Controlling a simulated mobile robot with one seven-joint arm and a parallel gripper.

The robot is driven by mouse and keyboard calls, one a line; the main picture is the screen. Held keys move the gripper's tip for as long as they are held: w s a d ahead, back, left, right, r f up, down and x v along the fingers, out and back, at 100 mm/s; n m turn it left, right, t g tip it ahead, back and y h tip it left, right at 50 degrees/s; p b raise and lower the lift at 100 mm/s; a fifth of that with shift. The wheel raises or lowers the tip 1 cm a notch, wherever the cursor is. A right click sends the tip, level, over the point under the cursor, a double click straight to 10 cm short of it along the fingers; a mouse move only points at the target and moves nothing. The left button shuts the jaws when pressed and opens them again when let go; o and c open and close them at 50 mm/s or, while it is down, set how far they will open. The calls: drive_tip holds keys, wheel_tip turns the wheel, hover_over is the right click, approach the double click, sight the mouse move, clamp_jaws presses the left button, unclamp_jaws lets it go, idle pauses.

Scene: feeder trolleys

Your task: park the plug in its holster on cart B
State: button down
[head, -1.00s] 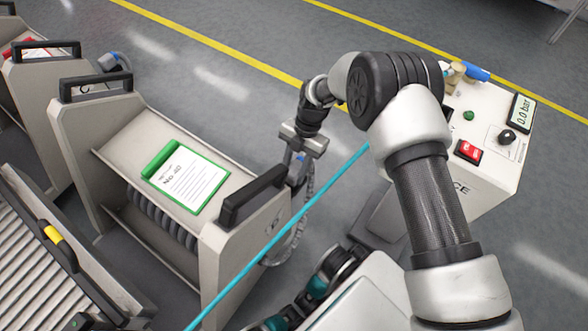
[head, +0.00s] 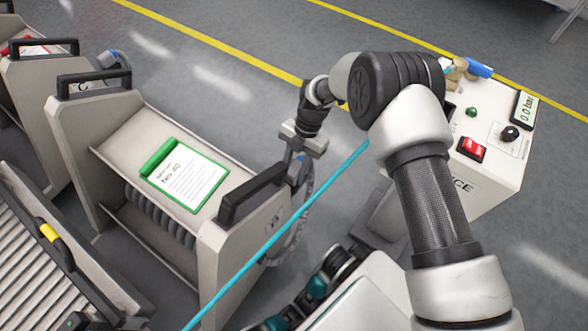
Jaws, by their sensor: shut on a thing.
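My gripper (head: 301,153) is shut on the plug (head: 298,164), at the right end of the near cart (head: 238,240). Only a small dark and blue part of the plug shows below the jaws. A grey corrugated hose (head: 296,222) hangs from it along the cart's end wall. The holster is hidden or too small to make out, so I cannot tell whether the plug is seated in it. The cart's end-wall mark is too small to read.
A green clipboard (head: 184,175) lies on the near cart, beside its black handle (head: 251,193). Another cart (head: 30,85) stands behind at left, and a roller conveyor (head: 40,270) at lower left. A control box (head: 487,150) reads 0.0 bar. A cyan line crosses in front of the cart.

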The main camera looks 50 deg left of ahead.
drive_tip(key=shift+f+b, duration=0.45)
drive_tip(key=shift+f, duration=0.1)
drive_tip(key=c, duration=1.1)
unclamp_jaws()
drive_tip(key=p+v, duration=0.3)
drive_tip(key=v, duration=1.4)
drive_tip(key=shift+w+a+r, duration=0.1)
drive_tip(key=shift+w+r, duration=0.05)
drive_tip(key=shift+w, duration=0.05)
